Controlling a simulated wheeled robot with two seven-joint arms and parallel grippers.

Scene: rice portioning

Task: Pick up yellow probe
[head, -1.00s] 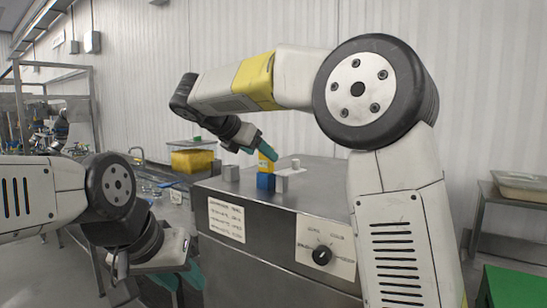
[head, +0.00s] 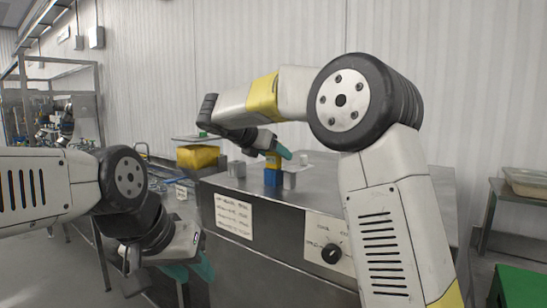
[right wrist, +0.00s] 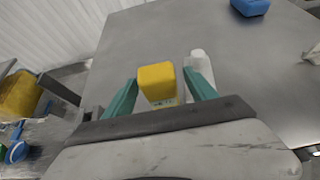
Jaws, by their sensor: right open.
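The yellow probe (head: 273,160) is a small yellow block standing on the steel machine top, just above or behind the blue block (head: 272,178) in the head view. My right gripper (head: 279,152) reaches down to it, partly covering it. In the right wrist view the yellow probe (right wrist: 157,81) sits between the two teal fingers of my open right gripper (right wrist: 161,88), with a small gap on each side visible. My left gripper (head: 190,270) hangs low at the left, in front of the machine, with its teal fingers partly hidden by the wrist.
Grey blocks (head: 237,169) stand close by on the machine top. A white object (right wrist: 197,62) is just behind the right finger in the wrist view. A yellow container (head: 197,157) stands further back left. A green surface (head: 520,288) is at lower right.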

